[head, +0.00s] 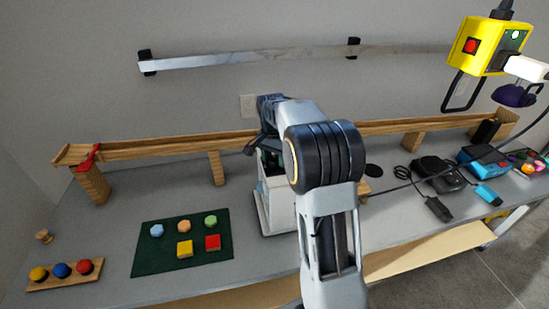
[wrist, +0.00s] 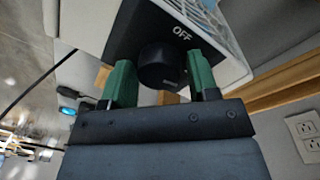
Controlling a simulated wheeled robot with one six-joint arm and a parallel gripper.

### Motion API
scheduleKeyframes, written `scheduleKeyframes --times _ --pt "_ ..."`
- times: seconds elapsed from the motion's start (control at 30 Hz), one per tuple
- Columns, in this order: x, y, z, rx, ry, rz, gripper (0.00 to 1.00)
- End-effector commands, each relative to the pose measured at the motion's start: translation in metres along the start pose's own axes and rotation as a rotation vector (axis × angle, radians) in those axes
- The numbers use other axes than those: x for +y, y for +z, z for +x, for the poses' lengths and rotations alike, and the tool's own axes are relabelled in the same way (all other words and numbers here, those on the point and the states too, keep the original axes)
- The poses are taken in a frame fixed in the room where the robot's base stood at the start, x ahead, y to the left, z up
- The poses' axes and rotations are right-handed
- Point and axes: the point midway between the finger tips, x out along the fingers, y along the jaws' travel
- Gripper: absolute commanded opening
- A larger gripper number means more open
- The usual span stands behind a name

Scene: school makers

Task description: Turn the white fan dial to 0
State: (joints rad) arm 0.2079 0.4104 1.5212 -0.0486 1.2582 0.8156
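The white fan (head: 278,205) stands on the grey table, partly hidden behind my arm in the head view. In the wrist view its white body (wrist: 232,62) shows above my gripper, with a dark panel marked "OFF" and a grille. The fan dial (wrist: 160,66) is a round black knob on that panel. My gripper (wrist: 161,80) has its two green fingers apart, one on each side of the dial. The dial nearly fills the space between them. I cannot tell whether the fingers touch it. The dial's pointer and any 0 mark are not readable.
A wooden rail (head: 180,148) runs along the table behind the fan. A green mat (head: 157,253) with coloured blocks lies to the left, near a wooden board (head: 62,285) with balls. Black and blue devices (head: 440,175) with cables lie to the right. A yellow box (head: 482,45) hangs upper right.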

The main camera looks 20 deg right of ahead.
Motion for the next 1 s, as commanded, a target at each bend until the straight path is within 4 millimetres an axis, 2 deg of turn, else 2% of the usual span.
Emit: scheduleKeyframes --times 0.03,0.37,0.67,1.0 --pt "0.0 0.0 -0.0002 0.0 0.0 0.0 0.5" --pt "0.0 0.0 -0.0003 0.0 0.0 0.0 0.2" --pt "-0.0001 0.0001 -0.0008 0.004 0.0 -0.056 0.2" --pt "-0.0004 0.0004 -0.0014 0.023 0.001 -0.322 0.2"
